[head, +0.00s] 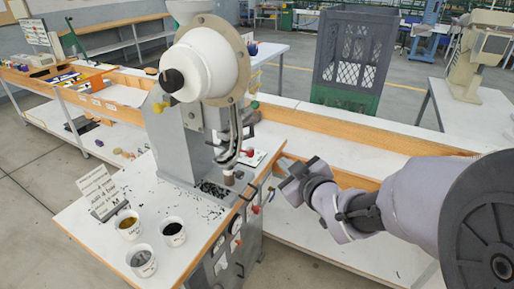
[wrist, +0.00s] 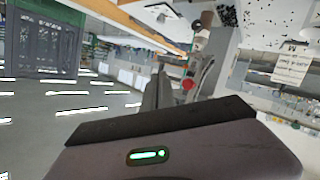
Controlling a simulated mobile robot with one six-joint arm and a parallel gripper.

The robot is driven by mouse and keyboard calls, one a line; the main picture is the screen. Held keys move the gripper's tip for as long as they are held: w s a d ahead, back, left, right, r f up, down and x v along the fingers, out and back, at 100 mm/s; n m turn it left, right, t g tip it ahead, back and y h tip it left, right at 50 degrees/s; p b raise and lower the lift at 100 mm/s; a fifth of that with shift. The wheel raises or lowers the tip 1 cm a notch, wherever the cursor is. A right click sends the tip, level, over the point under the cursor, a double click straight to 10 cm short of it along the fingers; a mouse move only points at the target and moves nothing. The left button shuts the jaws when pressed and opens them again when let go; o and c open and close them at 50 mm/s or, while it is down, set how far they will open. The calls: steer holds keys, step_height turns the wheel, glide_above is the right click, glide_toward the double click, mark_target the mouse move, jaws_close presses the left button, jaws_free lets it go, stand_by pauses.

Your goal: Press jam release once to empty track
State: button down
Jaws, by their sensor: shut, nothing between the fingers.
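The eyelet press (head: 213,70) stands on a white-topped bench, with a round white bowl at its top. A curved metal track (head: 234,140) runs down from the bowl to the press point. A red knob (head: 255,208) sits on the bench's right side panel; a red round button (wrist: 188,84) shows in the wrist view just right of my fingers. I cannot tell which control is the jam release. My gripper (head: 284,167) is shut and empty, to the right of the press and apart from the panel. Its fingers (wrist: 160,88) also show in the wrist view.
White cups (head: 143,262) and a paper sign (head: 97,190) stand on the bench's front left. Dark bits lie around the press base. A wood-edged white table (head: 330,150) runs behind, with a grey and green crate (head: 352,55) beyond. Open floor shows lower left.

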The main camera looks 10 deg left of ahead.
mark_target(246, 152)
steer(key=shift+w+a+b, duration=0.25)
steer(key=shift+w+a, duration=0.05)
steer(key=shift+a, duration=0.6)
steer(key=shift+w+a+b, duration=0.25)
steer(key=shift+w+a, duration=0.1)
steer(key=shift+a, duration=0.55)
steer(key=shift+w+a+b, duration=0.25)
steer(key=shift+w+a, duration=0.05)
steer(key=shift+a, duration=0.6)
steer(key=shift+a, duration=0.1)
steer(key=shift+w+a+b, duration=0.15)
steer(key=shift+a+b, duration=0.15)
steer(key=shift+b, duration=0.1)
steer(key=shift+w+a+b, duration=0.25)
steer(key=shift+a+b, duration=0.2)
steer(key=shift+a, duration=0.25)
stand_by(0.5)
steer(key=shift+d, duration=0.1)
steer(key=shift+s+d, duration=0.2)
steer(key=shift+d, duration=0.3)
steer(key=shift+s+d, duration=0.2)
steer(key=shift+d, duration=0.3)
